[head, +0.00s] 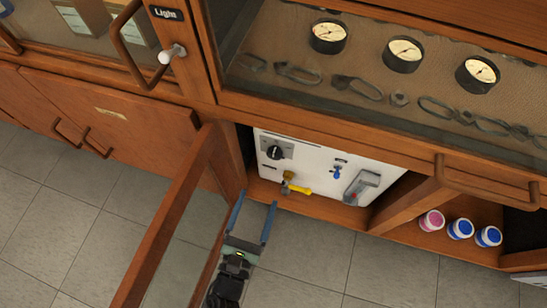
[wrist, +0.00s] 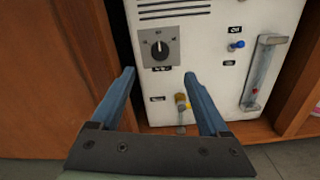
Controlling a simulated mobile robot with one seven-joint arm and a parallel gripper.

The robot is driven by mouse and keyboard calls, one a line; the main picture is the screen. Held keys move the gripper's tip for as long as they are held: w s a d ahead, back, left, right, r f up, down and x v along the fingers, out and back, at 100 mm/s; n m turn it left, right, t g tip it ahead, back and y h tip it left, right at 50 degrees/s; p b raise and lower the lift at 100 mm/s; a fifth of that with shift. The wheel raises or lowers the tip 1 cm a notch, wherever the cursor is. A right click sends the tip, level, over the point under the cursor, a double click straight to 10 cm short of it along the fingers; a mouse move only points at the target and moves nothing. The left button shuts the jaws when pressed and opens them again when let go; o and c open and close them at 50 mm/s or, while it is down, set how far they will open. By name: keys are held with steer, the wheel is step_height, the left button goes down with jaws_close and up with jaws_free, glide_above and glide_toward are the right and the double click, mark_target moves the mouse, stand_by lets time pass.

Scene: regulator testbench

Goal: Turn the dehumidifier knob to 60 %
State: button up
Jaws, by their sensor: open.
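The dehumidifier is a white panel (head: 318,163) inside the open lower cabinet. Its black round knob (head: 274,153) sits on a grey square plate at the panel's upper left. In the wrist view the knob (wrist: 160,49) has a light pointer mark that looks roughly upward, and the scale print around it is too small to read. My gripper (head: 254,213) is open and empty in front of the cabinet, below the knob and apart from it. In the wrist view the blue fingers (wrist: 160,80) point toward the panel, with the knob beyond and between them.
A yellow-handled valve (head: 297,188), a blue toggle (head: 337,172) and a grey flow meter (head: 361,186) are also on the panel. An open wooden door with glass (head: 172,222) stands close left of my arm. Small jars (head: 460,229) sit on the right shelf. Tiled floor lies below.

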mark_target(274, 157)
steer(key=b+x, duration=0.4)
steer(key=x, duration=0.7)
steer(key=shift+w+d, duration=0.15)
steer(key=shift+w, duration=0.2)
jaws_close()
